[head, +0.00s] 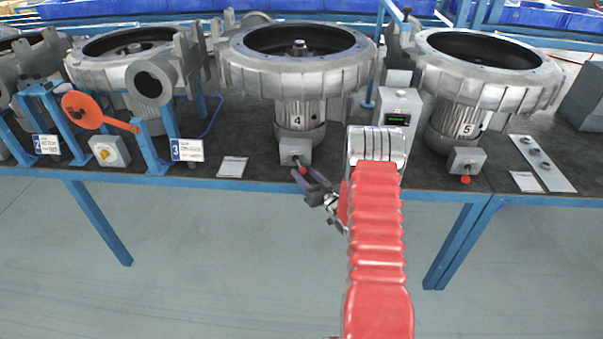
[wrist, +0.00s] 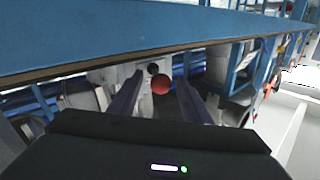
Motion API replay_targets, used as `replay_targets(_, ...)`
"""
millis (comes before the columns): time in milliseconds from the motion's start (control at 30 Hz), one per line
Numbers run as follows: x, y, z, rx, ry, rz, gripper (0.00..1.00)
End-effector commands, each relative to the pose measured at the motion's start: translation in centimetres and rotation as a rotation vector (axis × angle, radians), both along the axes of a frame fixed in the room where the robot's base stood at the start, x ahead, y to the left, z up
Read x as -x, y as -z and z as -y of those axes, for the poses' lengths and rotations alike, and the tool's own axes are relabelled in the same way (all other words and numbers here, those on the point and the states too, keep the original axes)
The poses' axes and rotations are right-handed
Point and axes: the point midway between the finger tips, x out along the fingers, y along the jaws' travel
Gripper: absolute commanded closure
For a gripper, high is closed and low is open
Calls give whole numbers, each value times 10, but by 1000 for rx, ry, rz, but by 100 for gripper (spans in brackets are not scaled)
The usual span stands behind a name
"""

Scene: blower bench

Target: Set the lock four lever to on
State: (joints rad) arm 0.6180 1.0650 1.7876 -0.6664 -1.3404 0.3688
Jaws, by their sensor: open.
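Blower four (head: 297,105), marked "4", stands at the middle of the bench. A small grey box (head: 295,150) sits at its foot, with a red-knobbed lever (head: 303,170) at its front; I take this for the lock four lever. My gripper (head: 305,178) is open at the front edge of the bench, right at the knob. In the wrist view the red knob (wrist: 161,86) shows between the two dark fingers, with a gap visible at each side. I cannot tell how deep between the fingers it is. The lever's shaft is mostly hidden.
Blower five (head: 468,115) stands to the right, with its own grey box and red knob (head: 465,180). A grey box with a green display (head: 397,108) is behind my arm. The floor before the bench is clear.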

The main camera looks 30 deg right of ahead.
Motion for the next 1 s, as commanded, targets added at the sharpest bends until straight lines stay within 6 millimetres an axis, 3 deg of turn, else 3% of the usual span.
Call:
replay_targets(600,103,0,5,-1,4,0,56)
replay_targets(800,119,0,4,-1,2,2,56)
replay_targets(1000,121,0,4,0,1,2,56)
